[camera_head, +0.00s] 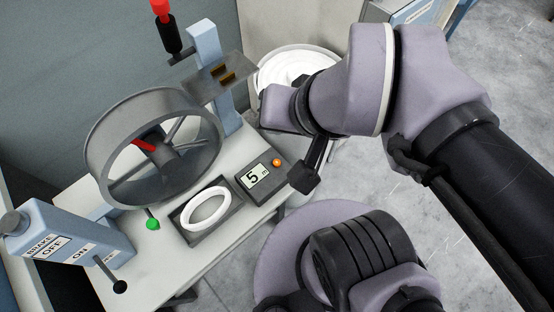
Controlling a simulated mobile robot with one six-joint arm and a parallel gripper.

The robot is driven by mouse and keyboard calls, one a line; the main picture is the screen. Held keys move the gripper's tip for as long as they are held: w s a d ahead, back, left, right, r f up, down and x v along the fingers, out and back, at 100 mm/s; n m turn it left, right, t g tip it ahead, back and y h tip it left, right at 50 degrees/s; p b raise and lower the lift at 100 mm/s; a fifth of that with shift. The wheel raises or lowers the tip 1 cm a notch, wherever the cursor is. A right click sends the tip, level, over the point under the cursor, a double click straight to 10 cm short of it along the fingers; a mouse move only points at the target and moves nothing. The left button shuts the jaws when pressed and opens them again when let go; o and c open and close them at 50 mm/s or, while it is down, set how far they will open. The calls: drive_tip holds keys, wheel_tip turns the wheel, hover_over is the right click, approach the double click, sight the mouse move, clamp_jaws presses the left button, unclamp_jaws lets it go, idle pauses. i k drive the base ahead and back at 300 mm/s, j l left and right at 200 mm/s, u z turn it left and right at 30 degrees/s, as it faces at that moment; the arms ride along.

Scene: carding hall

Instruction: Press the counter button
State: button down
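The counter (258,178) is a small dark box with a display reading 5, lying on the white bench. Its round orange button (277,162) shows uncovered near the box's upper right corner. My gripper (304,177) is just to the right of the button in the picture, with a visible gap between them. Its dark fingertip part points down beside the bench edge. I cannot see whether the fingers are apart or together, and nothing shows held in them.
A large grey wheel (97,160) stands behind the counter. A black tray (184,237) with a white ring (207,207) lies left of it. A blue brake box (62,240) with a lever and a green knob (153,224) are further left. A white can (262,75) stands behind.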

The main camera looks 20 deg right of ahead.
sight(276, 162)
drive_tip(key=j+z, duration=0.4)
drive_tip(key=k+j+z, duration=0.15)
drive_tip(key=z, duration=0.25)
drive_tip(key=k+j+z, duration=0.2)
drive_tip(key=z, duration=0.2)
drive_tip(key=k+j+z, duration=0.2)
drive_tip(key=j+z, duration=0.2)
